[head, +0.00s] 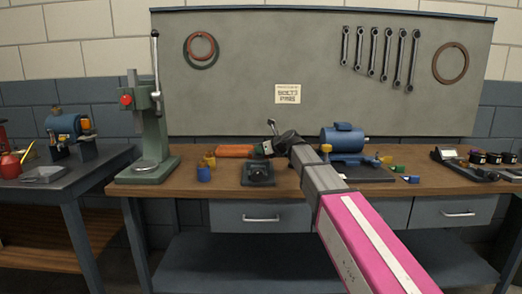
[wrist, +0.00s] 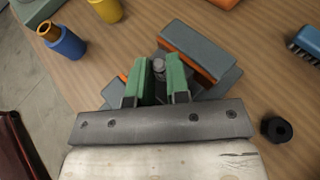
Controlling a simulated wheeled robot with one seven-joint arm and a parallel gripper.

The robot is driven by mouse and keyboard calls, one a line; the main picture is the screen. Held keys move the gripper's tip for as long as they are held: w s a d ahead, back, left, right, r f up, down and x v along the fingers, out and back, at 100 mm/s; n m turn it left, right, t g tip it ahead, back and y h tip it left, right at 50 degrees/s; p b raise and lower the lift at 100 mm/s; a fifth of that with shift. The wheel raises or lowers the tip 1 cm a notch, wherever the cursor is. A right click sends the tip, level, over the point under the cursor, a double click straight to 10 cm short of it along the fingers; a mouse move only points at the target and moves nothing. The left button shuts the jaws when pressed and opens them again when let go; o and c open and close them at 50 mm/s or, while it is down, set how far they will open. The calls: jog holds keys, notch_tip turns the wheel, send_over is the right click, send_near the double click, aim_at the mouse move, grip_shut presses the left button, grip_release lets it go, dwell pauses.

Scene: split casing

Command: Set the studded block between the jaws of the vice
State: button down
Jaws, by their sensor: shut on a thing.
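My gripper (wrist: 159,80) has green fingers shut on the studded block (wrist: 159,66), a small grey piece with a round stud, mostly hidden between them. The vice (wrist: 200,48) is grey with orange strips and lies just beyond and below the fingers in the wrist view; its near side is hidden by the gripper. In the head view, the vice (head: 258,174) is a low dark form at the bench front, with my gripper (head: 264,146) above its back. I cannot tell whether the block touches the jaws.
A blue cup-like piece (wrist: 64,43) and a yellow one (wrist: 106,9) stand left of the vice. An orange box (head: 235,151) and a blue motor (head: 343,138) stand behind on the bench.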

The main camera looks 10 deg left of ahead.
jog(key=shift+f, duration=0.15)
jog(key=c, duration=1)
grip_release()
notch_tip(320, 180, up, 8)
dwell(0.5)
jog(key=shift+d, duration=0.1)
